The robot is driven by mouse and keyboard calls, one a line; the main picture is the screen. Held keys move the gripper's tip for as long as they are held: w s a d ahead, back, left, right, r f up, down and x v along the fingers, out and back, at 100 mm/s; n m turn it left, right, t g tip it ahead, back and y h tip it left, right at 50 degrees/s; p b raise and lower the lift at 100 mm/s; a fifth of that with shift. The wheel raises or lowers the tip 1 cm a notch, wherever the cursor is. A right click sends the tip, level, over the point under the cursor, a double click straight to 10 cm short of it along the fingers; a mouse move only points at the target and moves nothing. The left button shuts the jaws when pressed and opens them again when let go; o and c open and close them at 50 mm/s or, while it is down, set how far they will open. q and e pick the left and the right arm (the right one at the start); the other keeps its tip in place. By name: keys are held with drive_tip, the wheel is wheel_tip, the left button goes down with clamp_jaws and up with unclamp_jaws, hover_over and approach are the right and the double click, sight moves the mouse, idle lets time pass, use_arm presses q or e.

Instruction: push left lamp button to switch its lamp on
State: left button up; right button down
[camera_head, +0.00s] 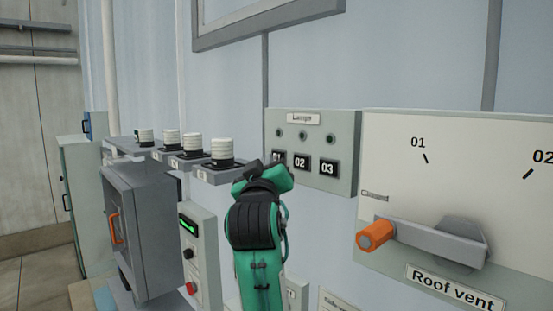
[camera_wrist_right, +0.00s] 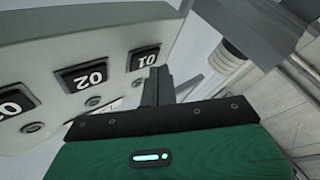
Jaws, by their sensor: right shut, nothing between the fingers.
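The lamp panel (camera_head: 345,150) is a grey box labelled "Lamps" with three dark lamps above three black buttons. The left button, marked 01 (camera_head: 278,157), is partly covered by my right gripper (camera_head: 276,162). The left lamp (camera_head: 279,133) looks dark. In the right wrist view the panel appears upside down, with button 01 (camera_wrist_right: 144,58) beside my shut, empty right fingers (camera_wrist_right: 158,72). I cannot tell whether the fingertips touch it. Button 02 (camera_head: 300,162) and button 03 (camera_head: 328,168) are uncovered. My left gripper is out of view.
Several white ribbed cylinders, one of them here (camera_head: 221,149), stand on grey brackets left of my gripper. A roof vent panel (camera_head: 400,150) with an orange-tipped lever (camera_head: 430,238) is at right. A grey cabinet (camera_head: 150,225) stands at left.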

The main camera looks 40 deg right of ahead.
drive_tip(key=shift+d, duration=0.15)
idle(0.3)
drive_tip(key=shift+d, duration=0.4)
idle(0.5)
drive_tip(key=shift+a, duration=0.55)
drive_tip(key=a, duration=0.6)
drive_tip(key=shift+s, duration=0.25)
idle(0.3)
